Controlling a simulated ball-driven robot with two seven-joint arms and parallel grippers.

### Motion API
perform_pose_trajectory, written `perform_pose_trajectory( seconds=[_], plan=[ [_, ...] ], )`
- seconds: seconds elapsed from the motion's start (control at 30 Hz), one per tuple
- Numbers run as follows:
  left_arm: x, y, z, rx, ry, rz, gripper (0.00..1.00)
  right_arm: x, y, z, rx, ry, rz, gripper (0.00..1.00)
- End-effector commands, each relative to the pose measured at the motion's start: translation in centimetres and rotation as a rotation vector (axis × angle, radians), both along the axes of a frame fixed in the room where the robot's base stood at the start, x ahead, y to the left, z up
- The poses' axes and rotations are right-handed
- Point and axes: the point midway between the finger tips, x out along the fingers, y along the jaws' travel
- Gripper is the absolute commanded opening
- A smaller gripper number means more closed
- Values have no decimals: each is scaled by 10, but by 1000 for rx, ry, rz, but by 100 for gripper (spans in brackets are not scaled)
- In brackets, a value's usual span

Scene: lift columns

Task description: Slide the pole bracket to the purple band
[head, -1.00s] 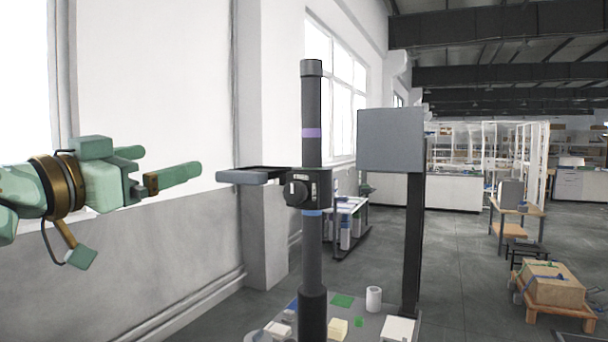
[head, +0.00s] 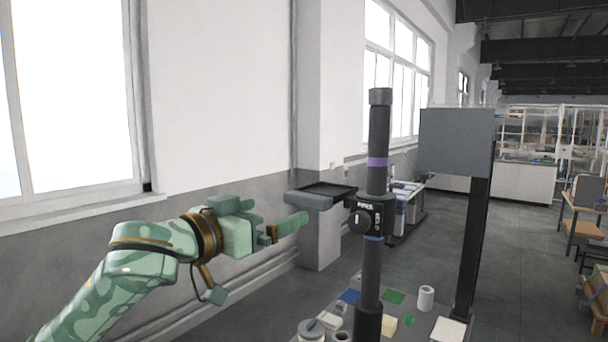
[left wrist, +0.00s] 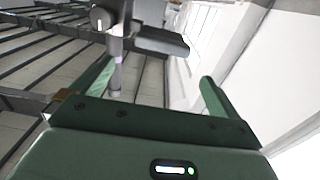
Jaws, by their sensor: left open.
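A dark bracket (head: 369,216) with a round knob sits around the upright grey pole (head: 376,270), just above a light blue band (head: 373,238). The purple band (head: 377,161) is higher on the pole, with bare pole between. A flat tray-like arm (head: 310,201) reaches left from the bracket. My left gripper (head: 289,226) is open and empty, left of the bracket and slightly below the tray in the picture, apart from the knob. In the left wrist view the open fingers (left wrist: 155,90) show, with the bracket (left wrist: 105,16) and tray at the top. My right gripper is out of view.
A grey panel on a dark post (head: 457,142) stands right of the pole. The base table below holds a white roll (head: 426,298), a yellow block (head: 384,326), cups and green pads.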

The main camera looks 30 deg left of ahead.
Motion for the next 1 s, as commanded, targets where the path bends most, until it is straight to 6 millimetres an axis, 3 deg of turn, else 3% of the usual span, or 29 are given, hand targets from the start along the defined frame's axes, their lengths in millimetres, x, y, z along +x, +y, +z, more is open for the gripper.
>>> perform_pose_trajectory(
  seconds=[0.03, 0.17, 0.63, 0.8, 1.0],
  plan=[
    [1, 0, 5, -5, 3, 2, 100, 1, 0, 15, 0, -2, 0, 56],
    [2, 2, 3, -5, 9, 16, 100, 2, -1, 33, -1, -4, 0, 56],
    [93, -5, -2, -3, 5, 17, 100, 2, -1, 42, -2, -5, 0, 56],
    [108, -6, -3, 0, 5, 17, 100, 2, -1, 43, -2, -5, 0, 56],
    [111, -6, -3, 0, 5, 17, 100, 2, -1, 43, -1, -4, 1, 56]
  ],
)
